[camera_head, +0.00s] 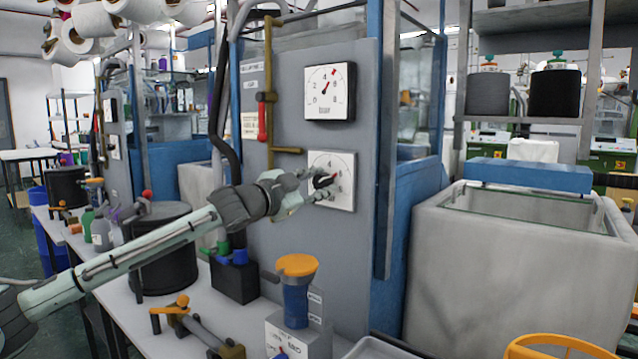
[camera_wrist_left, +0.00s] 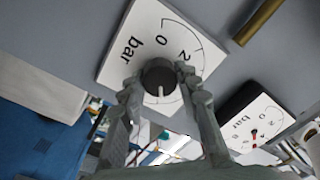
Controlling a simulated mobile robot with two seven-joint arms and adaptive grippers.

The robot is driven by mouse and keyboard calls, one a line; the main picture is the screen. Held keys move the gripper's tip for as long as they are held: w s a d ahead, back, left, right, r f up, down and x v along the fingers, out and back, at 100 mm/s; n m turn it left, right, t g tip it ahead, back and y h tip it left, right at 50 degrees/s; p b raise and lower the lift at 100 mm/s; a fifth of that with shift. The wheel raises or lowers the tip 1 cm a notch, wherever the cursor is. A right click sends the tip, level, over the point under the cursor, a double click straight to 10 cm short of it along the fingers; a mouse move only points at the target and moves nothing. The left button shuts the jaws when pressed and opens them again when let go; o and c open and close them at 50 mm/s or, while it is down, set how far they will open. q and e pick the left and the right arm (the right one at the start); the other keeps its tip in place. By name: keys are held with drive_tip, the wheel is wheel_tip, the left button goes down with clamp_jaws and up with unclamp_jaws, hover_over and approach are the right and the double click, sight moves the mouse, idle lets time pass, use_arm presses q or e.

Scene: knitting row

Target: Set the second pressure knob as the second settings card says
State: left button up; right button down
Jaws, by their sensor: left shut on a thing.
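The lower pressure dial (camera_head: 345,161) is a white plate with a scale on the grey panel; part of it is hidden behind my gripper. Its dark round knob (camera_wrist_left: 158,76) sits between my left gripper's (camera_head: 318,183) two fingers, which are shut on it. In the left wrist view the knob's white line points down, away from the 0 and the "bar" lettering. A white gauge (camera_head: 330,92) above has a needle pointing up and right, between 4 and 6. A small pale card (camera_head: 250,125) is on the panel's left; I cannot read it. My right gripper is out of view.
A brass pipe (camera_head: 268,70) with a red handle runs left of the dials. A large grey tank (camera_head: 500,275) is at the right.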

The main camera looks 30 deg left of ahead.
use_arm(q)
drive_tip(key=shift+m, duration=0.7)
drive_tip(key=o, duration=1.2)
drive_tip(key=shift+c, duration=0.2)
